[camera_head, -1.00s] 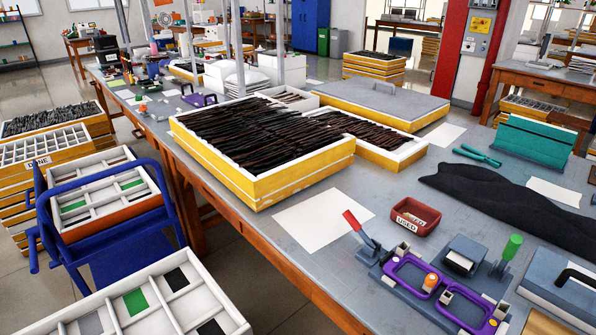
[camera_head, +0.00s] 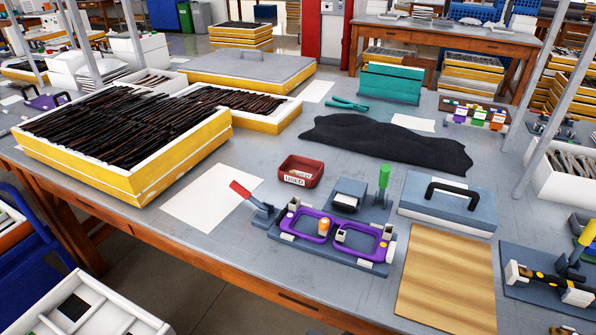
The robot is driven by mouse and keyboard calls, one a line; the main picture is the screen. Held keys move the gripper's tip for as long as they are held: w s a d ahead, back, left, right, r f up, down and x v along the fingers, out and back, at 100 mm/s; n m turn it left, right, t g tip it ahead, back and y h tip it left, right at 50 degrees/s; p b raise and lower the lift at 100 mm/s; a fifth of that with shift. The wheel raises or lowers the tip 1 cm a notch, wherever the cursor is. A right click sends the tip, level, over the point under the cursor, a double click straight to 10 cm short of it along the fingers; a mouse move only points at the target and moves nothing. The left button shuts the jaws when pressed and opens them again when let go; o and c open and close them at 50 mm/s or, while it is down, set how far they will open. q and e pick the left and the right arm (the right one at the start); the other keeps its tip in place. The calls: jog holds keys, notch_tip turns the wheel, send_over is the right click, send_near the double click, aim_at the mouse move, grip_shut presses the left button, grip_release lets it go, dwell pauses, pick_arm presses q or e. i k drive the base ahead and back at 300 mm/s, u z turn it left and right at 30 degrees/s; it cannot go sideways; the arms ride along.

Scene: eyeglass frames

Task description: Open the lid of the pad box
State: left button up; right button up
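A low white box with a blue-grey lid and a black arched handle (camera_head: 447,204) sits on the workbench at the right; it looks like the pad box. Its lid lies flat and shut, so its contents are hidden. Neither of my grippers shows in the head view.
A wooden board (camera_head: 446,275) lies in front of the box. A fixture with purple frames (camera_head: 320,228) and upright handles stands to its left. A black cloth (camera_head: 385,142) lies behind. A clamp fixture with a yellow handle (camera_head: 565,272) is at the right. A red tray (camera_head: 301,170) stands further left.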

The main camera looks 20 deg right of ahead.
aim_at(471, 206)
jog(key=k, duration=0.8)
jog(key=u, duration=3.6)
jog(key=i, duration=0.1)
jog(key=z, duration=2.6)
jog(key=i, duration=0.6)
jog(key=z, duration=2.75)
jog(key=i, duration=0.5)
jog(key=z, duration=0.05)
